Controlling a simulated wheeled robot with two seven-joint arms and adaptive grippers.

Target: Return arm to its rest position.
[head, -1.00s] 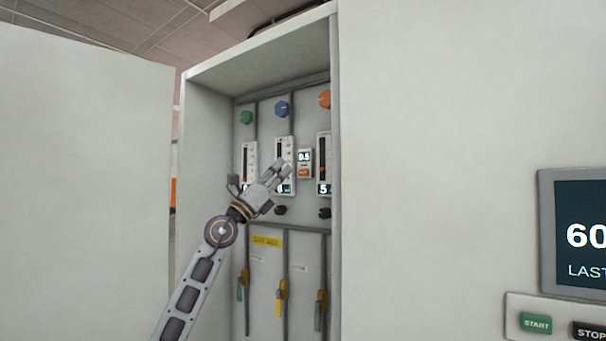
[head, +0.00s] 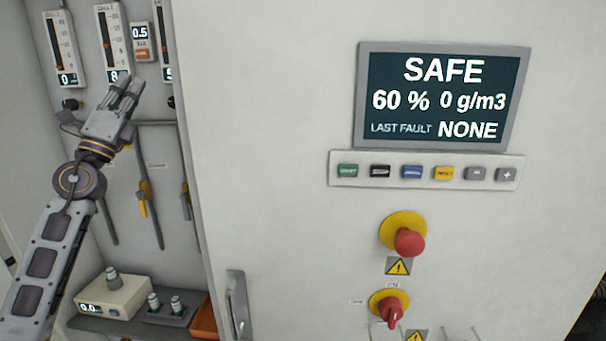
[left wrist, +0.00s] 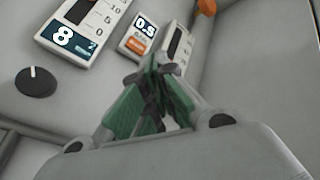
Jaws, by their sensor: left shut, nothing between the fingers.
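My left gripper (head: 128,92) is in front of the open cabinet bay at the left of the head view. It is shut and empty, its fingers pointing up and to the right, just below a gauge (head: 113,42) reading 8. The left wrist view shows its closed green-padded fingertips (left wrist: 155,85) below a small box (left wrist: 138,40) reading 0.5. The gauge reading 8 (left wrist: 85,22) and a black knob (left wrist: 36,82) show to the left there. My left arm rises from the lower left of the head view. My right gripper is not in view.
A display (head: 440,97) reads SAFE, 60 %, 0 g/m3, last fault NONE. Below it are a button row (head: 425,172), a red mushroom button (head: 410,241) and a red rotary switch (head: 391,311). A shelf below my arm holds a beige device (head: 118,296) and an orange tray (head: 205,320).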

